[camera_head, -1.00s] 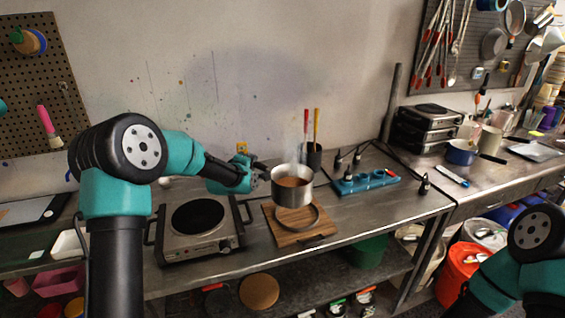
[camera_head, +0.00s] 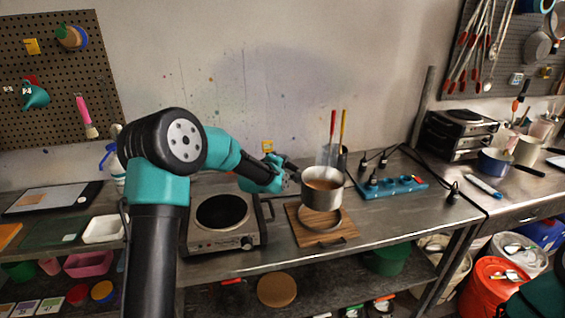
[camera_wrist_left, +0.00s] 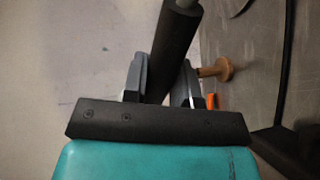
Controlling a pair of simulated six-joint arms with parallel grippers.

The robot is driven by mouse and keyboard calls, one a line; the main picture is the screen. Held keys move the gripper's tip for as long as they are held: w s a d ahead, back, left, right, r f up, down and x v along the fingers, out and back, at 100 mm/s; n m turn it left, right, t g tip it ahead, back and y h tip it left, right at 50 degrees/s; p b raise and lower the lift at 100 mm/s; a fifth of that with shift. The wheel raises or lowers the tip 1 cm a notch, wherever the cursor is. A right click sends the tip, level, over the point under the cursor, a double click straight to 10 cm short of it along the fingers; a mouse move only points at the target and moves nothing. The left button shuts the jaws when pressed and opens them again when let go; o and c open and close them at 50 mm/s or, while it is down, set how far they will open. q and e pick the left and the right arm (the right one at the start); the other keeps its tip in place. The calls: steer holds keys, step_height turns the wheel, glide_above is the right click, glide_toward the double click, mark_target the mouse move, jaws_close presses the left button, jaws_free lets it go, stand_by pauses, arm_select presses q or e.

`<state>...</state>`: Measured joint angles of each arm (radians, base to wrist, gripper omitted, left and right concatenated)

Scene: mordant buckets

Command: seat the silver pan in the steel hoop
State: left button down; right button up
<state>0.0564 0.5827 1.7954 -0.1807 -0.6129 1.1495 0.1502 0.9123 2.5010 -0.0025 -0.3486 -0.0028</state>
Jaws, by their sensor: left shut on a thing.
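The silver pan (camera_head: 322,196), with brown liquid inside, looks level in the head view, above the wooden board (camera_head: 299,232). The steel hoop (camera_head: 320,232) lies on that board, its back part hidden behind the pan. A gap between pan and hoop is hard to judge, but the pan appears above it. My left gripper (camera_head: 284,181) is shut on the pan's dark handle, left of the pan. In the left wrist view its fingers (camera_wrist_left: 163,80) close on both sides of the black handle (camera_wrist_left: 178,42).
A hot plate (camera_head: 223,215) stands left of the board. A blue power strip (camera_head: 392,187) with black plugs lies to the right. The bench front edge is close to the board.

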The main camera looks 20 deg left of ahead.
arm_select(q)
steer(key=shift+f, duration=3.8)
stand_by(0.6)
steer(key=c, duration=0.9)
jaws_free()
steer(key=shift+o, duration=0.4)
steer(key=shift+s+f, duration=0.1)
steer(key=shift+f, duration=0.05)
steer(key=shift+s, duration=0.1)
steer(key=v, duration=1.7)
steer(key=shift+s+d, duration=0.1)
